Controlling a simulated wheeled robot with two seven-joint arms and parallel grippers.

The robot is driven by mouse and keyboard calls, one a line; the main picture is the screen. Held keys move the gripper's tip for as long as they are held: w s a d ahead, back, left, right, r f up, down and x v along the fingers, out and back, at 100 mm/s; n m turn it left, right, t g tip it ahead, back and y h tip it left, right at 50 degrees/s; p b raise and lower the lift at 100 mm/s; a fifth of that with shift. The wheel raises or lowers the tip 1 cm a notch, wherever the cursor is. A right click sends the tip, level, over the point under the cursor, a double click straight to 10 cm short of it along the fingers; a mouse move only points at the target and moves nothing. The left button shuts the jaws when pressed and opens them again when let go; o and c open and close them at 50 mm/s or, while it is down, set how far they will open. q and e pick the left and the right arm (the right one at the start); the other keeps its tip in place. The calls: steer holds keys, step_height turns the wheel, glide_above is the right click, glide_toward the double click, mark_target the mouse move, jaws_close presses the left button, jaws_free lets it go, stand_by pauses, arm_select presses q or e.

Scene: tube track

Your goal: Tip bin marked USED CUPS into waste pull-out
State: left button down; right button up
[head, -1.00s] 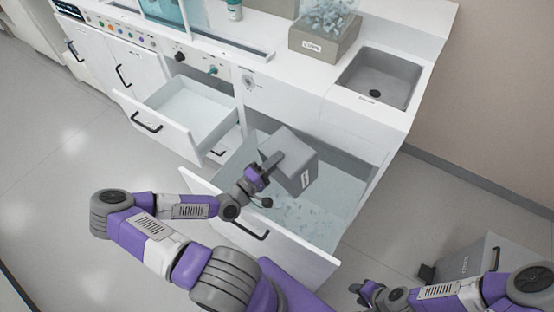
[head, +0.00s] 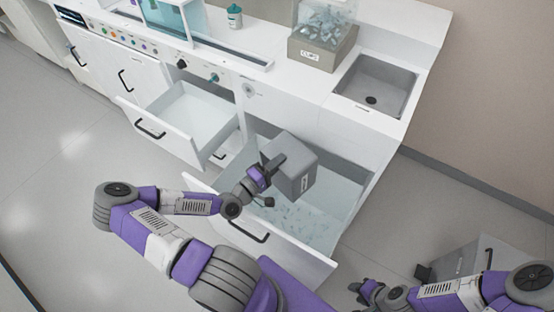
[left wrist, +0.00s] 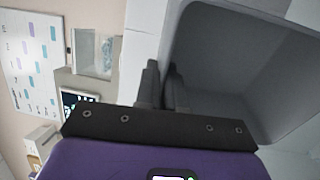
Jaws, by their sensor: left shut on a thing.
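The grey bin (head: 284,150) with a white label (head: 305,184) is held above the open waste pull-out (head: 285,256). Solid faces show in the head view and its opening is out of sight, so it looks tipped over; the label is too small to read. My left gripper (head: 273,169) is shut on the bin's wall. The left wrist view shows the fingers (left wrist: 163,90) at the wall and the bare grey inside of the bin (left wrist: 235,75). Several pale pieces (head: 318,230) lie in the pull-out. My right gripper (head: 364,294) is low at the bottom right, its jaws unclear.
An open, empty-looking white drawer (head: 190,115) stands left of the pull-out. A sink (head: 375,85), a grey box with a clear top (head: 315,55) and a teal-capped bottle (head: 234,17) are on the counter. A grey container (head: 480,262) stands on the floor at right.

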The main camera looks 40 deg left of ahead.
arm_select(q)
steer(key=shift+w+d+r+g+p, duration=0.15)
steer(key=shift+w+g+p, duration=0.9)
steer(key=shift+p, duration=1.7)
steer(key=shift+g+p, duration=0.35)
steer(key=shift+p, duration=0.05)
steer(key=shift+f, duration=0.2)
